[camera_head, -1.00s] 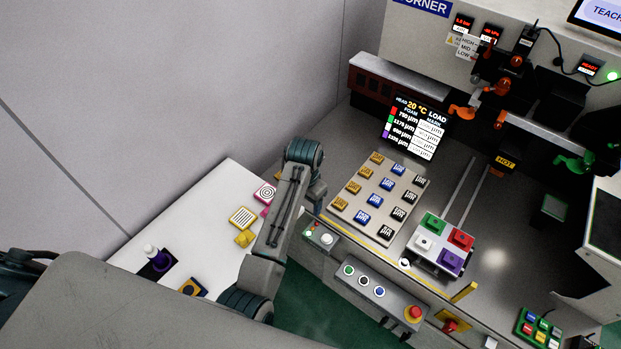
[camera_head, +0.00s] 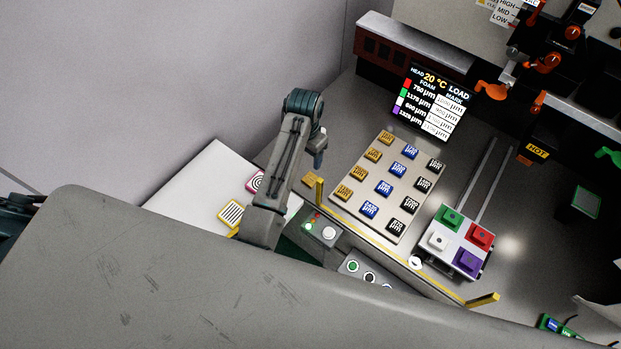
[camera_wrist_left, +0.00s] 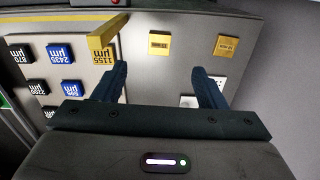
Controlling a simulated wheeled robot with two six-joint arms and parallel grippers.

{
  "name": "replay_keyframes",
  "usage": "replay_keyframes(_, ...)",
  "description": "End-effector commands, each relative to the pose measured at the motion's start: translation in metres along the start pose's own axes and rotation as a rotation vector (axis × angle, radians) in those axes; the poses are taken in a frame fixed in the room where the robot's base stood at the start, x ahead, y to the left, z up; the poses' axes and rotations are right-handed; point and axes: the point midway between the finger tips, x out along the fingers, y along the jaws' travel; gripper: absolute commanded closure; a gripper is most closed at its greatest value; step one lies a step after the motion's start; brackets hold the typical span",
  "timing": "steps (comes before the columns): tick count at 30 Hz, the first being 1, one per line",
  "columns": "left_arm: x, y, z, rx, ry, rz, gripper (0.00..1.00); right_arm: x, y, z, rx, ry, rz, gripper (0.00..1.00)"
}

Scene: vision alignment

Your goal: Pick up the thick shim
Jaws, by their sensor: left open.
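Flat square shims in gold (camera_head: 358,171), blue (camera_head: 384,187) and black (camera_head: 423,184) sit in columns on a grey tray (camera_head: 340,208). I cannot tell which one is the thick shim. My left gripper (camera_head: 319,158) hangs to the left of the tray, open and empty. In the left wrist view, the open fingers (camera_wrist_left: 158,78) have a gold shim marked 1155 (camera_wrist_left: 103,56) to their left, partly covered by a yellow bar. Two more gold pieces, one ahead (camera_wrist_left: 159,43) and one to the right (camera_wrist_left: 227,46), lie off the tray; their print is unreadable. My right gripper is out of view.
A yellow rail (camera_head: 385,258) runs along the bench's front edge, with a yellow post (camera_head: 319,190) near the gripper. A fixture with green, red, white and purple blocks (camera_head: 450,218) stands right of the tray. A display (camera_head: 432,103) stands behind. A white side table (camera_head: 200,190) holds patterned tiles.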

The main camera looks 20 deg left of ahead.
Motion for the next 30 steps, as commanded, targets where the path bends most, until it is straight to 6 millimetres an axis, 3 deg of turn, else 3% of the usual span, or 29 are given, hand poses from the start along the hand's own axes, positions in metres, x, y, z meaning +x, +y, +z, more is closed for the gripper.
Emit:
replay_keyframes(1,0.014,0.0,0.0,0.0,0.0,0.0,0.35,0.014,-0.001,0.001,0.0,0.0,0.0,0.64)
replay_keyframes(9,0.041,0.0,0.0,0.0,0.0,0.0,0.35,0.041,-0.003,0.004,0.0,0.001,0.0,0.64)
replay_keyframes(13,0.048,0.0,0.0,0.001,-0.002,0.001,0.35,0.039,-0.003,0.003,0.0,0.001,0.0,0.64)
replay_keyframes(21,0.087,0.0,0.0,0.0,-0.002,0.001,0.35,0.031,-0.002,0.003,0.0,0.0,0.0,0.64)
replay_keyframes(30,0.112,0.001,0.002,0.0,-0.004,0.0,0.35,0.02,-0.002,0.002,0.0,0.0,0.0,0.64)
